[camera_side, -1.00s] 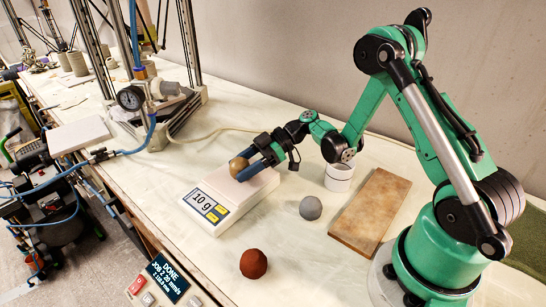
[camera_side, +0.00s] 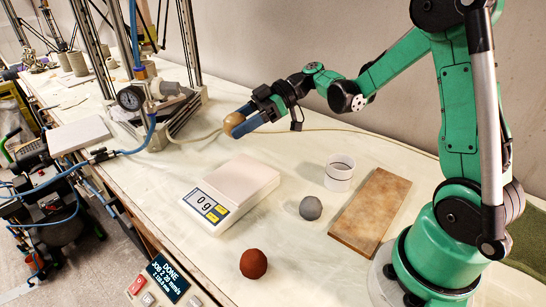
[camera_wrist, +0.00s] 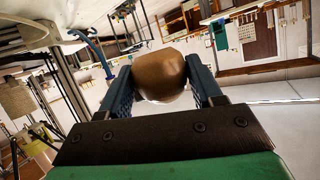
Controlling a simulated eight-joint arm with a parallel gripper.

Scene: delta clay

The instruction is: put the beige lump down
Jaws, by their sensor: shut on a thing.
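The beige lump (camera_side: 234,124) is held between the blue fingers of my gripper (camera_side: 243,122), up in the air behind the scale and clear of the table. In the wrist view the lump (camera_wrist: 160,76) sits between both fingertips, and my gripper (camera_wrist: 160,88) is shut on it. The scale (camera_side: 246,179) has a bare pale plate and its display reads 0 g. The side of the lump facing away from the wrist camera is hidden.
A grey ball (camera_side: 310,208), a reddish-brown ball (camera_side: 253,264), a white cup (camera_side: 339,173) and a brown board (camera_side: 370,210) are on the table. The table between scale and red ball is clear.

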